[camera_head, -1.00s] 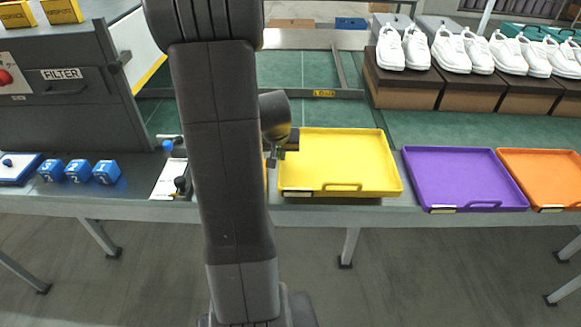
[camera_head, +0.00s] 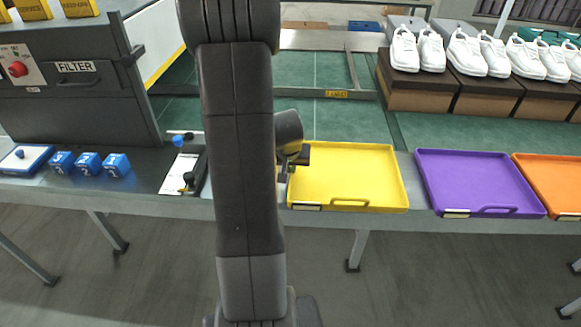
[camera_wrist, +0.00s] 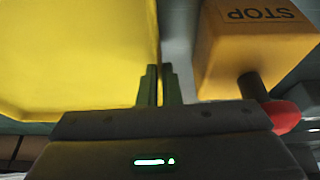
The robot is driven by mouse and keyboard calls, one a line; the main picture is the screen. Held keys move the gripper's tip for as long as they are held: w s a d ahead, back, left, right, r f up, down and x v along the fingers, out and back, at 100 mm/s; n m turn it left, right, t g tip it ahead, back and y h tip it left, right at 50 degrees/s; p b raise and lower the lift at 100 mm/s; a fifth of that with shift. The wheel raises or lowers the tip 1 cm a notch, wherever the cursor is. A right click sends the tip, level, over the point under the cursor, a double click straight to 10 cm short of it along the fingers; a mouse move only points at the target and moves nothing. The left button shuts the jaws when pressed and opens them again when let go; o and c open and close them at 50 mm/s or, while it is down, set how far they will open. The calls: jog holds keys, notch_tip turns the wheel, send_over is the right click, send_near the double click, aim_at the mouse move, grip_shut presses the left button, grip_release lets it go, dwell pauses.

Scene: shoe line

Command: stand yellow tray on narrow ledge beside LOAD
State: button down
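The yellow tray (camera_head: 350,175) lies level at the grey counter's front edge, left of the purple tray; its handle faces me. It fills the left of the wrist view (camera_wrist: 70,50). My gripper (camera_head: 290,165) is at the tray's left side. In the wrist view, my gripper's fingers (camera_wrist: 160,88) are close together, with the tray's edge between them. A small yellow label (camera_head: 337,94), apparently LOAD, is on the bar behind the tray. The grey ledge (camera_head: 330,101) carrying it runs partly behind my arm. Contact under the tray is hard to judge.
A purple tray (camera_head: 480,182) and an orange tray (camera_head: 555,180) stand to the right. White shoes on brown boxes (camera_head: 425,92) stand behind. A yellow STOP box (camera_wrist: 250,45) with a red button (camera_wrist: 283,116) is close beside the fingers. Blue cubes (camera_head: 88,164) and a clipboard (camera_head: 182,173) are left.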

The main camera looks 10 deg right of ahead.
jog(key=shift+f, duration=0.3)
jog(key=c, duration=1.6)
grip_release()
jog(key=shift+r, duration=0.1)
jog(key=shift+r+p, duration=0.75)
jog(key=p+v, duration=0.1)
jog(key=v, duration=1)
jog(key=shift+s+r, duration=0.2)
jog(key=shift+r, duration=0.05)
